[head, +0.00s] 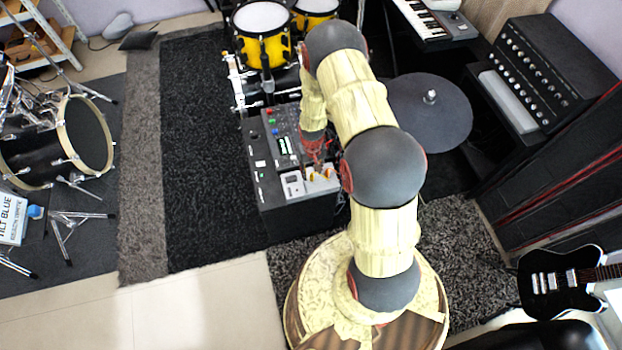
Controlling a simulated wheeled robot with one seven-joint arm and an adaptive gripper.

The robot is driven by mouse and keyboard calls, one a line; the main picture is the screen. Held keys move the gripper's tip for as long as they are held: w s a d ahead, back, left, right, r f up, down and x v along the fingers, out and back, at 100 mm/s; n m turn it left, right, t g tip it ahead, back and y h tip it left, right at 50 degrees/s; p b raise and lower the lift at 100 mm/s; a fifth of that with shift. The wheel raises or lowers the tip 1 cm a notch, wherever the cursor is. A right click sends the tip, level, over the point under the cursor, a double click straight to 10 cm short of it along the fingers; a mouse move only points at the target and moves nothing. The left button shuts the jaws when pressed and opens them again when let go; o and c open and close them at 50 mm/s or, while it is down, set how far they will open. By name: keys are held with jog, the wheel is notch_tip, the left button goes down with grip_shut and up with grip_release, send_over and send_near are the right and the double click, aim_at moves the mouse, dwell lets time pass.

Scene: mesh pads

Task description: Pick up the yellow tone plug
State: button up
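A black console (262,165) with knobs and a small lit display stands below my arm. Small yellow-orange spots (327,173) show on a pale panel at its front right; the yellow tone plug seems to be among them, but it is too small to tell for sure. My gripper (317,168) points down just above this panel, close to the yellow spots. Its fingers are tiny in this view and partly overlap the panel. I cannot tell whether they are open or shut, or whether they touch the plug.
A white module (292,184) sits left of the yellow spots on the console. Yellow drums (262,50) stand behind it, and a dark round pad (428,112) lies to the right. A black guitar (556,283) is at lower right. Dark carpet (205,150) left of the console is clear.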

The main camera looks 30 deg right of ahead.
aim_at(312, 174)
notch_tip(312, 174, down, 5)
jog(key=shift+w+f+b, duration=0.1)
jog(key=shift+w+b, duration=0.05)
jog(key=shift+b, duration=0.85)
grip_shut()
